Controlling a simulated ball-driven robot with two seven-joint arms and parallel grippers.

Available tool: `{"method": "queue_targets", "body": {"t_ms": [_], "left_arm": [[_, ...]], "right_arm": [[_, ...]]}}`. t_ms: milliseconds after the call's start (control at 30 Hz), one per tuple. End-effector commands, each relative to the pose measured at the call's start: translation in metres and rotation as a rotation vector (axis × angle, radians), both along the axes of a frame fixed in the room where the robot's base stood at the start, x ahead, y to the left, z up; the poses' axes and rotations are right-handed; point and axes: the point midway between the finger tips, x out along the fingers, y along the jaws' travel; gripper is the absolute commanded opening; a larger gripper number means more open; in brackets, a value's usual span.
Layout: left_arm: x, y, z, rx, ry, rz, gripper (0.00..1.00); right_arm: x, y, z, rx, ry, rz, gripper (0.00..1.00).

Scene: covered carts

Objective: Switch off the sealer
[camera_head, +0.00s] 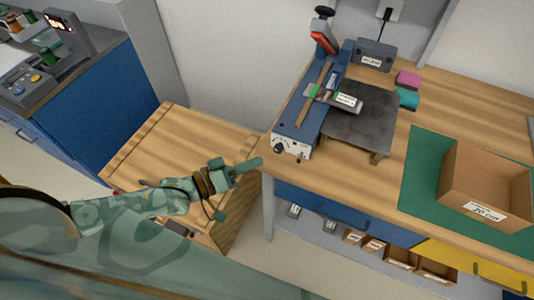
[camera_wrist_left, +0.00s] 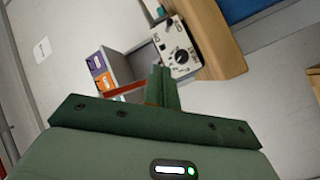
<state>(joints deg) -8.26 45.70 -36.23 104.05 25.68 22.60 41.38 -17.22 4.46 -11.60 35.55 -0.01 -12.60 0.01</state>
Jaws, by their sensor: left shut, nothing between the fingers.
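The sealer (camera_head: 308,118) is a long blue device on the wooden bench, with a raised arm with a red-orange part at its far end. Its white front panel (camera_head: 292,149) faces the bench's near left corner and carries a black knob and small controls. My left gripper (camera_head: 258,163) is shut and empty, just left of the panel and apart from it. In the left wrist view the shut fingers (camera_wrist_left: 162,82) point toward the panel (camera_wrist_left: 179,48), with its dark dial and a small switch. The exact switch position is too small to tell. My right gripper is not in view.
A silvery labelled pouch (camera_head: 340,98) lies across the sealer and a dark plate (camera_head: 357,133) beside it. A cardboard box (camera_head: 487,183) stands on a green mat (camera_head: 422,178) at the right. A wooden-topped cart (camera_head: 160,148) is beneath my left arm. Small boxes sit under the bench.

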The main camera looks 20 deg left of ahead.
Motion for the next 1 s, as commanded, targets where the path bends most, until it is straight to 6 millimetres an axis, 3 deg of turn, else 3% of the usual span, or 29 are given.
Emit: {"method": "queue_targets", "body": {"t_ms": [267, 900, 967, 1000], "left_arm": [[-0.025, 0.019, 0.003, 0.002, 0.001, 0.0, 0.0], [-0.026, 0.021, 0.003, 0.015, -0.01, -0.001, 0.0], [-0.027, 0.02, -0.003, 0.094, -0.033, -0.013, 0.0], [-0.029, 0.027, -0.018, 0.193, -0.042, -0.022, 0.0]], "right_arm": [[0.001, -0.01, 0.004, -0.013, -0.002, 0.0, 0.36], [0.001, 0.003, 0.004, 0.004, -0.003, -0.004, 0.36], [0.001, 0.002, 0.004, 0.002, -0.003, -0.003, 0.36], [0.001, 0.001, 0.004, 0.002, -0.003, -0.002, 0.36]]}}
